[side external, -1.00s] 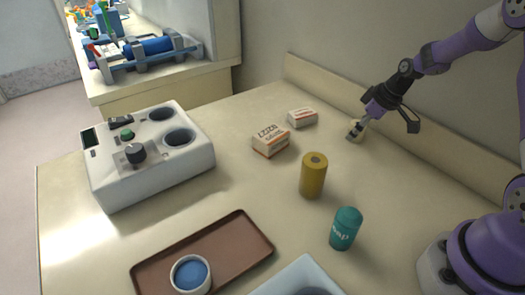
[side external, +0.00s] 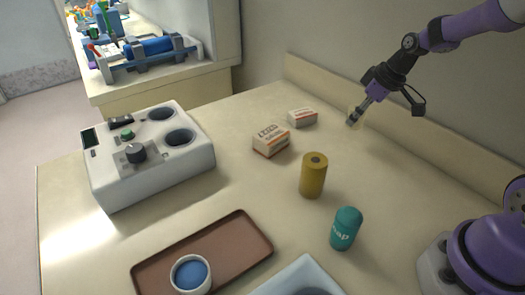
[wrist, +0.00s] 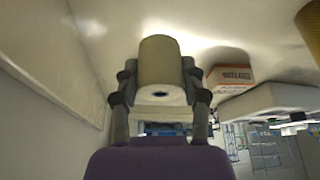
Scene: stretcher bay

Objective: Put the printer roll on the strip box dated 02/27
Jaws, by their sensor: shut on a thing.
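My gripper (side external: 355,116) is shut on a pale cream printer roll and holds it near the wall ledge, apparently just above the counter. In the wrist view the printer roll (wrist: 160,68) sits between both fingers, its end with the dark core hole facing the camera. Two white boxes with orange edges lie to the left of my gripper: a larger front box (side external: 271,140) and a smaller back box (side external: 302,117). Their printed dates are too small to read surely. One orange-edged box (wrist: 229,76) shows right of the roll in the wrist view.
A yellow-brown cylinder (side external: 313,176) stands in front of the boxes, with a teal bottle (side external: 345,228) nearer the camera. A white device (side external: 150,166) with two wells stands left. A brown tray (side external: 225,252) holds a blue-topped cup (side external: 190,273). Counter around the boxes is clear.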

